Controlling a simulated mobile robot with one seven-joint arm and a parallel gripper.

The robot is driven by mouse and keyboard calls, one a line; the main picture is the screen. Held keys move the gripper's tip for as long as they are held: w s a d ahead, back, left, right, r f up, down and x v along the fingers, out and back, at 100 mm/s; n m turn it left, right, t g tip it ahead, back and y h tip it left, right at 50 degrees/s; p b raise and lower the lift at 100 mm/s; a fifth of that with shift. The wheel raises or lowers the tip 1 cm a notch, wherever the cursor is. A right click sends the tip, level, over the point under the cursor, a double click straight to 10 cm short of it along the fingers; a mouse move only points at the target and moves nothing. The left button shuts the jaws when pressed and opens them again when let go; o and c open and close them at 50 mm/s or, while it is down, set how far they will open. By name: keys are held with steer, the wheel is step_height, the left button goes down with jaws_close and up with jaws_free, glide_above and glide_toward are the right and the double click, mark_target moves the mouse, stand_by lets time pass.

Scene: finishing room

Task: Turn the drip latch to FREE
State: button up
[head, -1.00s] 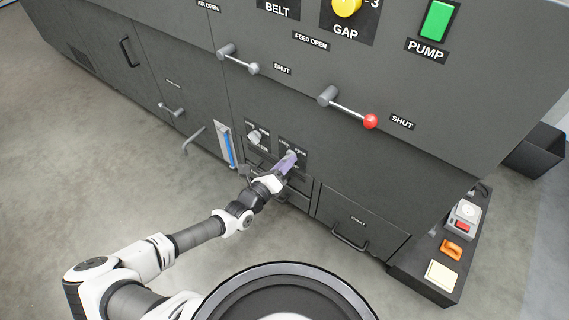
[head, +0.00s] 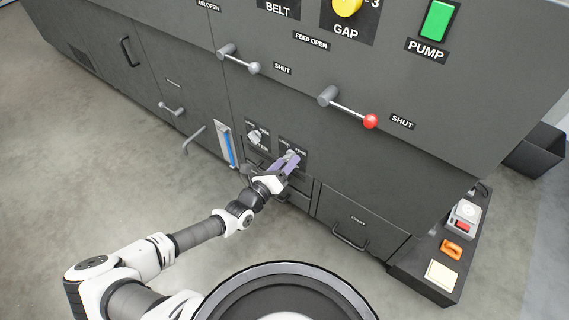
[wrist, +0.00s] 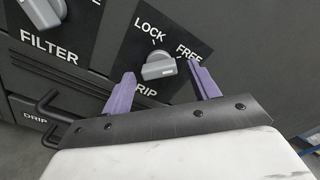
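The drip latch is a light grey bar knob (wrist: 157,68) on a black plate lettered LOCK, FREE and DRIP. In the wrist view its bar lies nearly level, tilted slightly up to the right, with its right end toward the FREE mark. I see no distinct pointer on it. My gripper (wrist: 161,72) has two purple fingers spread apart, one on each side of the knob, with visible gaps. In the head view the knob (head: 291,155) shows between the fingertips, partly hidden by my gripper (head: 285,162).
A similar FILTER knob (wrist: 40,10) sits left of the drip plate. A black handle (wrist: 50,115) juts out below, by a DRIP label. Above are a red-ended lever (head: 370,121) and a grey lever (head: 253,69). Open floor lies left of my arm.

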steer(key=shift+s, duration=0.1)
steer(key=p+v, duration=0.4)
steer(key=v, duration=0.9)
steer(key=shift+s+a+p, duration=0.25)
steer(key=shift+p, duration=0.1)
